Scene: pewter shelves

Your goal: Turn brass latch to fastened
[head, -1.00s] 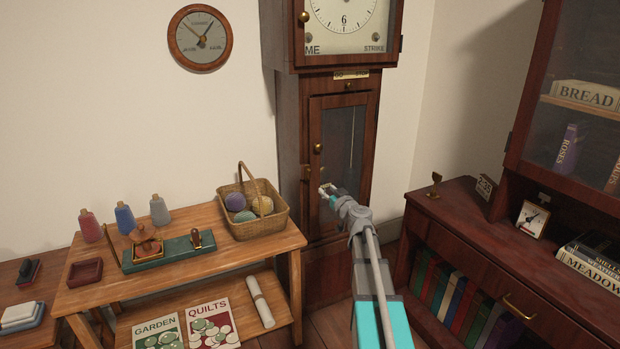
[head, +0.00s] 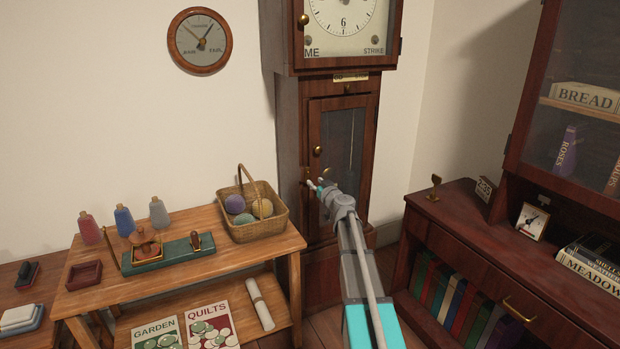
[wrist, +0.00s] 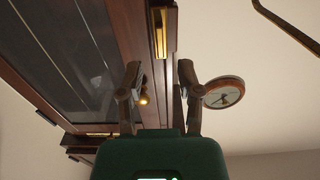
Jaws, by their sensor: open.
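The tall dark wooden clock case has a narrow glazed door (head: 343,140) with a round brass knob (head: 317,151). A small brass latch (head: 308,172) sits below the knob at the door's left edge. In the wrist view the latch (wrist: 160,38) shows as a long brass piece along the door edge, and the knob (wrist: 143,99) shows between my fingers. My gripper (head: 318,184) is open and empty, close to the latch in the head view. In the wrist view its fingertips (wrist: 159,70) are spread apart. I cannot tell whether they touch anything.
A wooden table (head: 270,246) with a yarn basket (head: 246,226) stands left of the clock. A dark cabinet (head: 465,226) with books stands at the right. A round wall dial (head: 200,41) hangs at upper left. Floor space lies between table and cabinet.

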